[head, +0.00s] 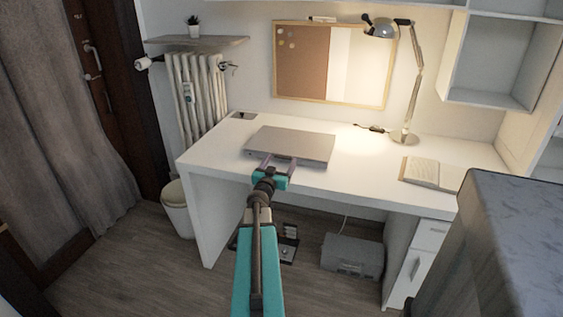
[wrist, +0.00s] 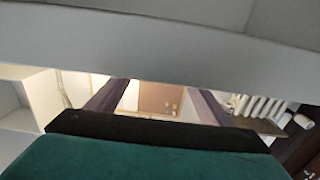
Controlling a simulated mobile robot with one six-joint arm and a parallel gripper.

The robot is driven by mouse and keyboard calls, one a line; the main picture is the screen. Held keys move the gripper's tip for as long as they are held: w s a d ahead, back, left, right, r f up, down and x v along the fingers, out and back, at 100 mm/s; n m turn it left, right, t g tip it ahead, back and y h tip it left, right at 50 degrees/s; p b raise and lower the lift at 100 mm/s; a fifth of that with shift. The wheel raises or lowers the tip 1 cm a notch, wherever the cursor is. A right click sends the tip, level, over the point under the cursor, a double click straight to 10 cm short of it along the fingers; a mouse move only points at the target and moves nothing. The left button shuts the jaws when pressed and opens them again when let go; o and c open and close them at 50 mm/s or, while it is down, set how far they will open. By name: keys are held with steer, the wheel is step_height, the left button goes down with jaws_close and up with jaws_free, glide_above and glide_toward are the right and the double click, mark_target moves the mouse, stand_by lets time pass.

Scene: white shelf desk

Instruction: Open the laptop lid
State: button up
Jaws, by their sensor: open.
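The laptop (head: 292,143) is a flat grey slab, closed, lying on the white desk (head: 217,150) left of its middle. My gripper (head: 281,158) has a teal body and two dark fingers, spread apart with nothing between them. It reaches in from the front, with its fingertips at the laptop's front edge; I cannot tell whether they touch it. In the wrist view, which is upside down, the fingers (wrist: 155,97) run behind a pale band that looks like the desk's front edge (wrist: 150,62). The fingertips and the laptop are hidden there.
A lit lamp (head: 404,137) and an open book (head: 421,171) stand to the right on the desk. A small dark item (head: 243,115) lies at the back left corner. A corkboard (head: 300,62) hangs behind. A bed-like grey block (head: 500,240) fills the right foreground.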

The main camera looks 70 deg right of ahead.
steer(key=shift+d, duration=0.4)
steer(key=c, duration=1.5)
steer(key=shift+d, duration=0.15)
steer(key=shift+r+p, duration=0.3)
steer(key=shift+p, duration=0.4)
